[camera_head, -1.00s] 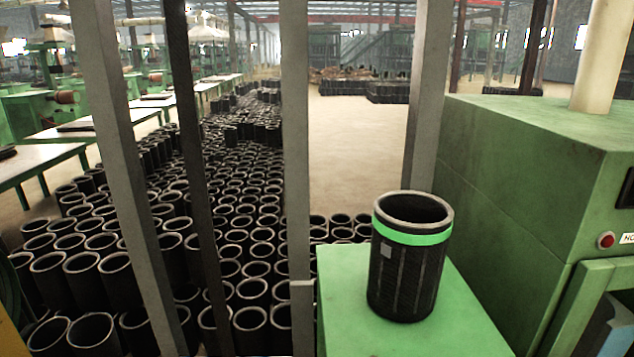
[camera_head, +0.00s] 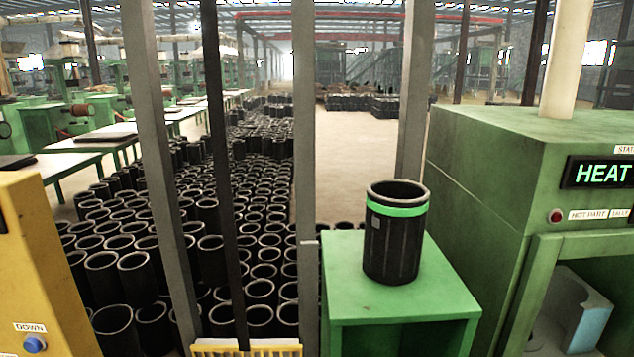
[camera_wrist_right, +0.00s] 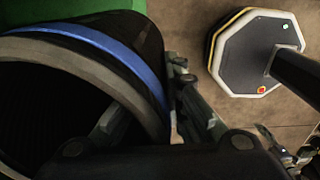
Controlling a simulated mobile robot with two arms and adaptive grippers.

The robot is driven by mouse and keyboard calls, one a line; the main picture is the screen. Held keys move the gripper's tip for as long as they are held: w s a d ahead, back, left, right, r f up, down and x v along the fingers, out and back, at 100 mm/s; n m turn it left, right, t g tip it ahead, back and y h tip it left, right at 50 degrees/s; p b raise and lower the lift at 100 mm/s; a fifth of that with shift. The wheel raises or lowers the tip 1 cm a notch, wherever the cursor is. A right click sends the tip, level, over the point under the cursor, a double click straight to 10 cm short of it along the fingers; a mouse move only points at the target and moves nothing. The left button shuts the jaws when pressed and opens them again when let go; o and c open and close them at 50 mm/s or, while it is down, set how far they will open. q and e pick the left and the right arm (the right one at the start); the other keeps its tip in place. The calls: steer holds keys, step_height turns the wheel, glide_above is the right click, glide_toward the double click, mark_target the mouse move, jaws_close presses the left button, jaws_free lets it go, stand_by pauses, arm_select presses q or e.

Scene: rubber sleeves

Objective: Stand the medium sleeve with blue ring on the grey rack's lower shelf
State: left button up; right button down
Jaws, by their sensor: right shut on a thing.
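The black sleeve with the blue ring (camera_wrist_right: 128,62) fills the left of the right wrist view, its open mouth facing the camera. My right gripper (camera_wrist_right: 148,128) is shut on its wall, with one finger inside the rim and one outside. Whether this sleeve hangs free of any surface cannot be told. Neither it nor my right gripper shows in the head view. My left gripper is not in view. I cannot pick out the grey rack or its lower shelf for certain; only grey upright posts (camera_head: 305,130) show in the head view.
A sleeve with a green ring (camera_head: 392,245) stands upright on a green stand (camera_head: 345,300). A green machine labelled HEAT (camera_head: 480,170) is at the right, a yellow cabinet (camera_head: 45,270) at the left. Many black sleeves (camera_head: 240,230) crowd the floor behind the posts.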

steer(key=r+m+b, duration=0.1)
steer(key=r+m, duration=0.1)
steer(key=a+r+m+b, duration=0.1)
steer(key=r+m, duration=0.1)
steer(key=a+r+m+b, duration=0.1)
steer(key=r+m, duration=0.1)
steer(key=r, duration=0.1)
steer(key=shift+s+r, duration=0.1)
steer(key=s+d+r+m+b, duration=0.3)
steer(key=s+r+m+b, duration=0.4)
steer(key=s+r+m, duration=0.5)
steer(key=shift+s+d+m, duration=0.2)
steer(key=shift+s+m, duration=0.3)
steer(key=shift+s, duration=0.6)
